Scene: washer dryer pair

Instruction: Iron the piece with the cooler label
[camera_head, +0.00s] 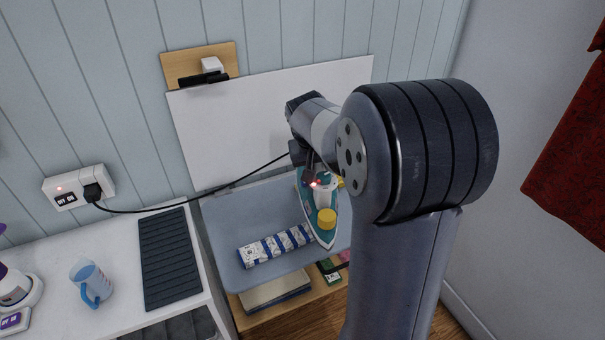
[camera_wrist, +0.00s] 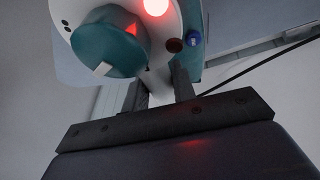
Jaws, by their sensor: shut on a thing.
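The iron (camera_head: 324,214), teal and white with a yellow knob and a glowing red light, is in my gripper (camera_head: 311,172) above the right part of the blue-grey ironing board (camera_head: 225,222). In the wrist view the iron (camera_wrist: 120,45) fills the top, with the fingers (camera_wrist: 160,85) shut on it. A folded white piece with blue stripes (camera_head: 277,246) lies on the board, left of the iron. I cannot tell whether the iron touches the board. No care label is readable, and my arm hides the board's right end.
A black cord (camera_head: 190,207) runs from the wall socket (camera_head: 79,187) to the iron. A measuring jug (camera_head: 91,283) and a dark ribbed mat (camera_head: 168,258) are on the white top at left. Folded items (camera_head: 275,290) lie on a wooden shelf below the board.

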